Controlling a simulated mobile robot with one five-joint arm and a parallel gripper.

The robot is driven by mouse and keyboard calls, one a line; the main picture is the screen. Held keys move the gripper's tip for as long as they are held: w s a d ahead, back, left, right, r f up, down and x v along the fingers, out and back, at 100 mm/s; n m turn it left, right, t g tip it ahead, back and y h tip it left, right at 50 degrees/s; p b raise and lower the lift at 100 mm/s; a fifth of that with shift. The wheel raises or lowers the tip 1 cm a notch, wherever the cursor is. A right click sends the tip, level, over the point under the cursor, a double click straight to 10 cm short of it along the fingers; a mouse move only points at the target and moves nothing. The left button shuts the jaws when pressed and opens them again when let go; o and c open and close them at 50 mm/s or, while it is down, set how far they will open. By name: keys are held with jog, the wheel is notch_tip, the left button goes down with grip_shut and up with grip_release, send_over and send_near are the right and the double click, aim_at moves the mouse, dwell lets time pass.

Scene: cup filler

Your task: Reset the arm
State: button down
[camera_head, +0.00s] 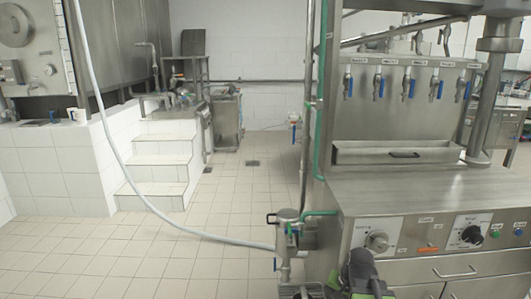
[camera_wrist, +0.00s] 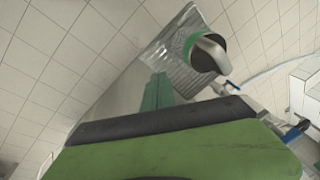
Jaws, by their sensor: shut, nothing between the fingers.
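My gripper (camera_wrist: 165,135) fills the lower part of the wrist view as a broad green and black shape, with its jaws shut and nothing held. In the head view my dark arm with green parts (camera_head: 362,274) shows at the bottom edge, right of centre, low in front of the steel counter. The fingertips cannot be made out there. No separate task object is named.
A steel filling counter (camera_head: 430,190) with blue-handled taps (camera_head: 378,86) stands close on the right. A valve assembly (camera_head: 287,235) with a pale hose (camera_head: 150,203) is left of my arm. White steps (camera_head: 155,165) stand at the left. Tiled floor (camera_head: 235,210) between is mostly clear.

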jog(key=s+a+n+g+h+p, duration=0.1)
jog(key=s+a+n+g, duration=0.2)
jog(key=s+a+n, duration=0.45)
notch_tip(320, 180, up, 18)
jog(key=w+m+p, duration=0.1)
jog(key=w+p, duration=0.1)
jog(key=p, duration=1.6)
jog(key=shift+a+r, duration=0.15)
jog(key=shift+a, duration=0.1)
